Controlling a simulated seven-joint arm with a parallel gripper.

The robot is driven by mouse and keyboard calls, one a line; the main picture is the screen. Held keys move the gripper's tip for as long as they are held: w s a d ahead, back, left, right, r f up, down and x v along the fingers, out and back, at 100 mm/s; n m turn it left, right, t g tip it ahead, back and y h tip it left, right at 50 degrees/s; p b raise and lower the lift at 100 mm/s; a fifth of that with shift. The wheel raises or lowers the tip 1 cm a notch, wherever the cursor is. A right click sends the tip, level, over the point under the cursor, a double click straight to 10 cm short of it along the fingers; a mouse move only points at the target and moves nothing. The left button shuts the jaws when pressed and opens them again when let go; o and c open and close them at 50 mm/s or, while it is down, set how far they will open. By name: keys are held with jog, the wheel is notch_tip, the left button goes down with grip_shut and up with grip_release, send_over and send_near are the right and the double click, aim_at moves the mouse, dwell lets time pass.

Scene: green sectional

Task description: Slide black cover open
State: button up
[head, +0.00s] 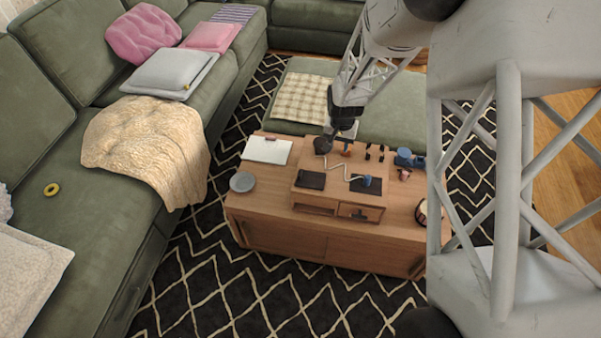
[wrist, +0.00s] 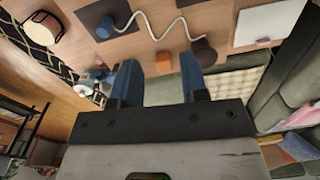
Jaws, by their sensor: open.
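A wooden box (head: 338,207) on the coffee table has two flat black panels on top. One black panel (head: 310,180) is at left and the other black panel (head: 366,185) is at right. I cannot tell which is the black cover. A dark edge shows at the top of the wrist view, too cropped to identify. My gripper (wrist: 159,78) is open, with its two blue fingers apart and nothing clearly between them. In the head view it is behind the box, above the table's far side, away from both panels.
A pale wavy cord (head: 340,172) crosses the box top. A dark round knob (head: 322,145), an orange piece (head: 346,150) and a blue object (head: 404,158) stand along the back. White paper (head: 267,150) and a grey plate (head: 242,182) lie left on the coffee table (head: 290,247).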

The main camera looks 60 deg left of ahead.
jog(key=n, duration=0.1)
send_over(300, 172)
notch_tip(300, 172, down, 10)
jog(key=shift+f, duration=0.2)
jog(key=shift+f, duration=0.15)
jog(key=shift+f, duration=3.75)
grip_shut()
